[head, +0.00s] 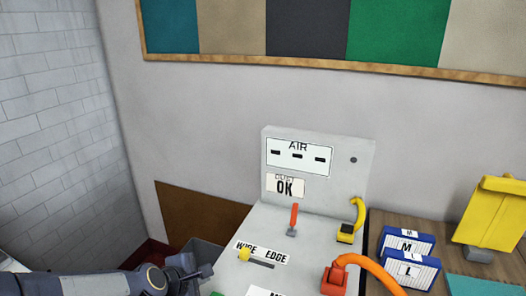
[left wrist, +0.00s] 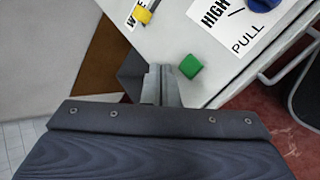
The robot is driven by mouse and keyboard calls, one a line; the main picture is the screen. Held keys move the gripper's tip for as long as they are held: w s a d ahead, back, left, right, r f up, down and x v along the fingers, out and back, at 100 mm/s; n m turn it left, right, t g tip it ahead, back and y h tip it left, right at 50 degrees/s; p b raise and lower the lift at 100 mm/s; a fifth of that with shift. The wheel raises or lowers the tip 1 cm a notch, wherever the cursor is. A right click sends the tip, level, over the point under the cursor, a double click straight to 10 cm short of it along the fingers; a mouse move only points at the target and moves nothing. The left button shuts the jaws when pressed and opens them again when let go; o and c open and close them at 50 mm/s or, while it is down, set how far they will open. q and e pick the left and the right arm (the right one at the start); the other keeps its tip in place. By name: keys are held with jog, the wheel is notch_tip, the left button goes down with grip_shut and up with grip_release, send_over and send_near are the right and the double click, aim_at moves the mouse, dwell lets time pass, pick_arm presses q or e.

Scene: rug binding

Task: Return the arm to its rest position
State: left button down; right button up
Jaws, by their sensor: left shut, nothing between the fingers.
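My left arm comes in along the bottom left of the head view, and its gripper (head: 203,271) is beside the left edge of the grey machine (head: 232,226). In the left wrist view the gripper's two fingers (left wrist: 160,70) are pressed together with nothing between them. They appear close to a green button (left wrist: 190,66) on the machine's corner; whether they touch the machine I cannot tell. My right gripper is in neither view.
The machine carries a red lever (head: 294,217), a yellow-knobbed lever (head: 258,259) and an orange hose (head: 375,269). Blue-and-white boxes marked M (head: 406,243) and L (head: 410,270) stand on a wooden surface at right. A grey bin (head: 206,251) is behind the gripper.

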pick_arm(q)
jog(key=s+a+r+m+g, duration=0.1)
jog(key=s+a+r+m, duration=0.1)
jog(key=s+m, duration=0.7)
jog(key=s+a+r+m+g, duration=0.1)
jog(key=s+a+r+m, duration=0.1)
jog(key=s+m, duration=0.7)
jog(key=s+r, duration=0.1)
jog(key=s, duration=0.4)
jog(key=shift+s+a+r+g, duration=0.15)
jog(key=shift+s+a+g, duration=0.05)
jog(key=shift+a+g, duration=0.2)
